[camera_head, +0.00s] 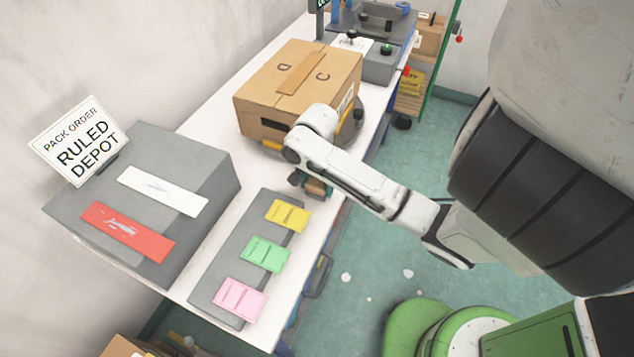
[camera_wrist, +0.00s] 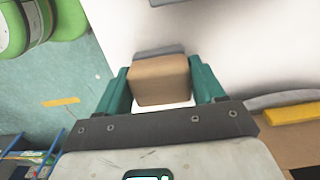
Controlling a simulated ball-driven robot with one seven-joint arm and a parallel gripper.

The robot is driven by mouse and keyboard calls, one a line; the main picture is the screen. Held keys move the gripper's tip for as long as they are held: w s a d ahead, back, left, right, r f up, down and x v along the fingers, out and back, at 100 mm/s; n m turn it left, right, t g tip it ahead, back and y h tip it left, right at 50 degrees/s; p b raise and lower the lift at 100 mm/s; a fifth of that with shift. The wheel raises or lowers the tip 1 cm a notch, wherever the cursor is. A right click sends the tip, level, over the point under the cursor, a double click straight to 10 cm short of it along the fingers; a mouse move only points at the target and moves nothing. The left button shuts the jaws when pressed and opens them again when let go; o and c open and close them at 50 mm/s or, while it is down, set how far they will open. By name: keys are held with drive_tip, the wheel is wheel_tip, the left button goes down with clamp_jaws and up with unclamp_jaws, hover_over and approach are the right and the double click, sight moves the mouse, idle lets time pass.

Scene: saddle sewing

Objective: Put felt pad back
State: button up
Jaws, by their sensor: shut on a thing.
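A small tan-brown block (camera_wrist: 160,80), which I take to be the felt pad, sits between the two teal fingers of my gripper (camera_wrist: 160,86) in the wrist view. The fingers press on its left and right sides. In the head view my gripper (camera_head: 312,188) hangs over the right edge of the white table, just in front of the cardboard box, and only a little of the brown block shows there. A white surface lies beyond the block in the wrist view.
The cardboard box (camera_head: 297,88) stands close behind my gripper. A grey board (camera_head: 222,278) with yellow, green and pink pads lies in front. A grey block (camera_head: 205,150) with a sign, a white strip and a red strip stands left. Bare table lies between.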

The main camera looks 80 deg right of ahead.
drive_tip(key=shift+f, duration=0.15)
drive_tip(key=o, duration=1)
